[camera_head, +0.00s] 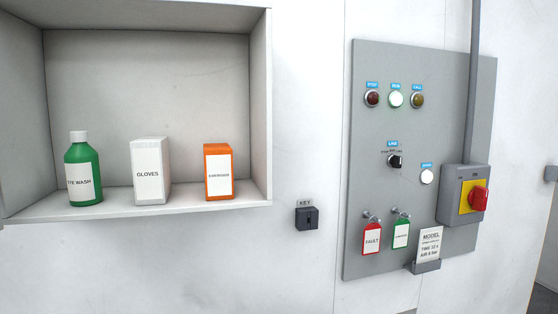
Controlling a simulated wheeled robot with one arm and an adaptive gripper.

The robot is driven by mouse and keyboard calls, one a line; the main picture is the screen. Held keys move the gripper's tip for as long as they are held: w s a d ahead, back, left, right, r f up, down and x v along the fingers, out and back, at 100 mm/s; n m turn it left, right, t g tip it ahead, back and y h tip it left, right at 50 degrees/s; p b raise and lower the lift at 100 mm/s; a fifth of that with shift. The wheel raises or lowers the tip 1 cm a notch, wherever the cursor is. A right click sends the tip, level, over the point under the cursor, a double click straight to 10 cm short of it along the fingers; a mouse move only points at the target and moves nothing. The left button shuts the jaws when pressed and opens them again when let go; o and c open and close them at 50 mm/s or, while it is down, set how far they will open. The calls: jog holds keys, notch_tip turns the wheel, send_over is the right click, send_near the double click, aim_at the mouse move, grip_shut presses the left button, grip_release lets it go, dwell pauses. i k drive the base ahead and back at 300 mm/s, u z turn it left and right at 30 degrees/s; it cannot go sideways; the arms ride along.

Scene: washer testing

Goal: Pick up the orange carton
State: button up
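The orange carton (218,171) stands upright on the floor of a wall shelf, near the shelf's right side. It has a white label with small dark print on its front; the word is hard to read. Nothing covers it in this view. It stands apart from the white gloves carton to its left. My gripper is not in view.
The open shelf box (190,203) also holds a white gloves carton (148,172) and a green eye wash bottle (82,170). Its right wall (261,120) rises close beside the orange carton. A black key box (307,218) and a grey control panel (440,110) with a red switch (478,198) are to the right.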

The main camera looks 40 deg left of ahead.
aim_at(218, 157)
jog(key=i, duration=1.2)
jog(key=u, duration=3.65)
